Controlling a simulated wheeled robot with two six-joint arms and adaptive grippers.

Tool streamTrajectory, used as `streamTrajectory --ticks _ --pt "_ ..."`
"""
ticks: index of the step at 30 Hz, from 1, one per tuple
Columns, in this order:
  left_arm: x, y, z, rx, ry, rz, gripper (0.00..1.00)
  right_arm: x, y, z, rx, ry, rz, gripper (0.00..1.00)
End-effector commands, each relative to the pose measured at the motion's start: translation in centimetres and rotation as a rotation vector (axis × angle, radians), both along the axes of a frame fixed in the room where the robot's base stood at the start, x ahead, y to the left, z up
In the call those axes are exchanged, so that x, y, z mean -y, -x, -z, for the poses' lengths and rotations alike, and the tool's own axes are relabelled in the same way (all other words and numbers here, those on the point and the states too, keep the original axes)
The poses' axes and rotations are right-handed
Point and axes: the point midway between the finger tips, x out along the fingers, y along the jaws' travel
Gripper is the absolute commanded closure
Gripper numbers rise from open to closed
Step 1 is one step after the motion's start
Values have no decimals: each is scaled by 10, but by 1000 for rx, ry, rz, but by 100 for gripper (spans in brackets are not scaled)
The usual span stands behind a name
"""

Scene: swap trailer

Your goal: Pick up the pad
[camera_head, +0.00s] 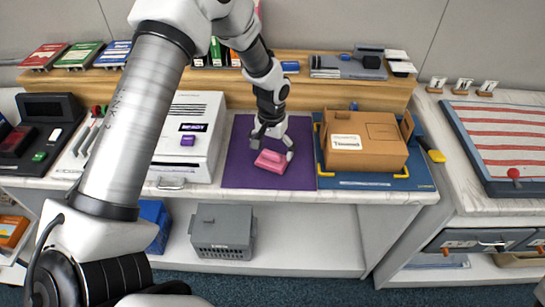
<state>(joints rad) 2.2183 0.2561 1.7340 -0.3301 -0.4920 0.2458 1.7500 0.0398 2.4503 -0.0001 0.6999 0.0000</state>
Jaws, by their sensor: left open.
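A pink block-like thing (271,162), which looks like the pad, lies on a purple mat (240,178) on the counter. My left gripper (272,150) is directly over it, with its fingers open and close around or just above it. I cannot tell whether the fingers touch it. My left arm crosses the left half of the view and hides part of the counter. My right gripper is not in view.
A white machine (203,140) stands left of the mat. A cardboard box (363,142) sits on a blue mat (418,178) to the right. A wooden shelf (310,92) runs behind. A grey crate (223,230) is on the lower shelf. A striped board (510,140) lies far right.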

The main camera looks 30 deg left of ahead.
Motion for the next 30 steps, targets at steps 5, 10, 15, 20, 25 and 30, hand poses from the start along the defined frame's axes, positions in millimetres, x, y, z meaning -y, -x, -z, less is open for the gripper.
streamTrajectory --ticks 5,10,15,20,25,30 --pt "0 0 20 0 0 0 0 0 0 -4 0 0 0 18" --pt "0 0 20 1 0 0 0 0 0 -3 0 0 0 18" --pt "0 0 20 1 0 0 57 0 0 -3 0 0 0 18" --pt "1 1 21 0 0 0 72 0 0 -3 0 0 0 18" --pt "1 1 21 -1 0 0 78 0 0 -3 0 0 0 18" --pt "1 1 18 0 0 0 78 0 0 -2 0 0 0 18"
